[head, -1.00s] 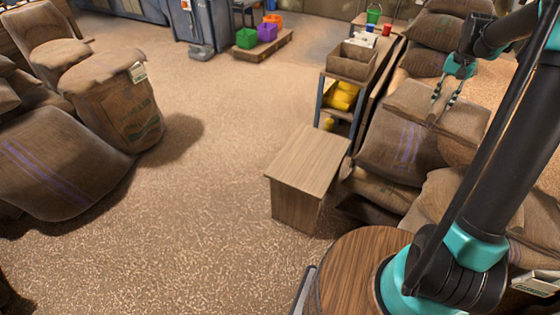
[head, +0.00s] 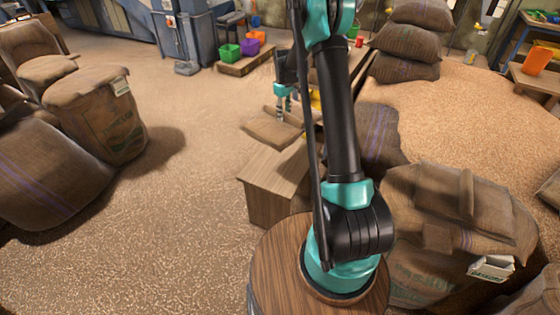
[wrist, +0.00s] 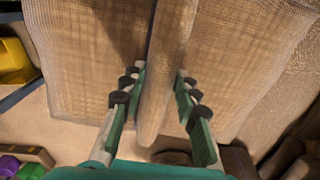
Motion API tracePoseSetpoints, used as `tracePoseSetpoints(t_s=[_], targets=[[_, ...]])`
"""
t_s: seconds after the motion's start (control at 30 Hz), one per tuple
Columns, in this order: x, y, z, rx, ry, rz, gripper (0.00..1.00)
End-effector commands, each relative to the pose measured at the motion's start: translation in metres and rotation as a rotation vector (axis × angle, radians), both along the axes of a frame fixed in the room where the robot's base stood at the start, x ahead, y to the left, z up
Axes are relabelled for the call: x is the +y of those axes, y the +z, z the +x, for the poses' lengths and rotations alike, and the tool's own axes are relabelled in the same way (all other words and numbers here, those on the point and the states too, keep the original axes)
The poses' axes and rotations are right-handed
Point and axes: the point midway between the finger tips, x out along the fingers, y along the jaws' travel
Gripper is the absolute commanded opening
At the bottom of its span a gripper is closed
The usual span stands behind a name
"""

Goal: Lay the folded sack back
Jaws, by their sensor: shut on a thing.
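My gripper (head: 284,113) is shut on a raised fold of the folded sack (head: 272,132), a flat brown burlap piece. In the head view the sack hangs below the fingers, over or beside the far part of a wooden box-like stand (head: 268,172). I cannot tell whether it touches the stand. In the wrist view the sack (wrist: 85,60) fills most of the picture, and the fold runs between the two fingers of my gripper (wrist: 158,85). The sack's underside is hidden.
A full sack (head: 410,270) with folded cloth on top stands at the right, near my arm. Another striped sack (head: 378,135) lies behind my arm. Stacked sacks (head: 405,40) stand at the back. The floor between is clear.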

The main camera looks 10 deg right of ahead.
Motion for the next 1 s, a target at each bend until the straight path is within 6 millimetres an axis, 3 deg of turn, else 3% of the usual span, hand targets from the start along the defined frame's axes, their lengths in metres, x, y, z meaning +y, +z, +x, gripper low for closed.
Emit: tracePoseSetpoints(t_s=[0.1,0.3,1.0], targets=[[0.004,-0.023,0.006,0.0,0.13,0.0,0.0],[0.007,-0.044,0.008,0.0,0.221,0.0,0.0],[0.007,-0.187,0.008,0.0,0.222,0.0,0.0]])
